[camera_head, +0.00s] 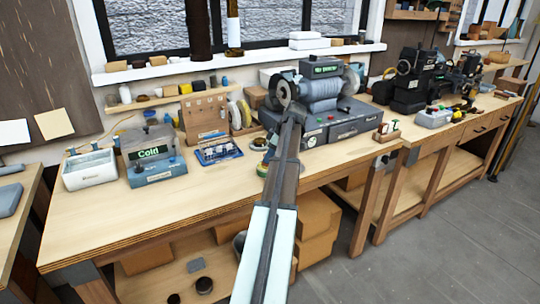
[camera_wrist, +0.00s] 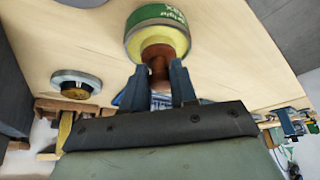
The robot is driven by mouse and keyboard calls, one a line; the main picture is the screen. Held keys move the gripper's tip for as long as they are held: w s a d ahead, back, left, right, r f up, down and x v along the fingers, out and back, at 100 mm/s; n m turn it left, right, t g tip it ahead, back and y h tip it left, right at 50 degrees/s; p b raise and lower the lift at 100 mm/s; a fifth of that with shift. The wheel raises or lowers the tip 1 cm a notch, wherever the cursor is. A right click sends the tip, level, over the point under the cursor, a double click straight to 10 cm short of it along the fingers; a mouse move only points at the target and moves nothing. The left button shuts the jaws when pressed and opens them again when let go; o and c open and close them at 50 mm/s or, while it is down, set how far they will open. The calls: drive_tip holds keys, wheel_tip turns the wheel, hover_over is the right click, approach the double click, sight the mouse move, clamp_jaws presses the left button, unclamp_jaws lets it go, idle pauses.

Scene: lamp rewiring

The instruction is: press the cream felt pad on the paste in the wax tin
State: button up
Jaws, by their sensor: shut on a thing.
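In the wrist view, my gripper (camera_wrist: 158,80) is shut on a reddish-brown turned handle (camera_wrist: 157,65). The handle's far end meets a round, pale yellow face at the green wax tin (camera_wrist: 155,14), whose lettering is upside down. I cannot tell how much of that pale face is cream felt pad and how much is paste, or whether the two touch. In the head view, my arm stretches over the bench and hides my fingertips and most of this spot.
A round, dark-centred metal piece (camera_wrist: 75,84) lies left of the tin in the wrist view. In the head view, a grey polishing machine (camera_head: 350,120) stands behind my arm. A blue tray (camera_head: 217,151) and a "Cold" box (camera_head: 152,155) stand left. The bench front (camera_head: 150,215) is clear.

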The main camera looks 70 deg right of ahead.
drive_tip(key=shift+r, duration=0.1)
drive_tip(key=shift+r, duration=3.4)
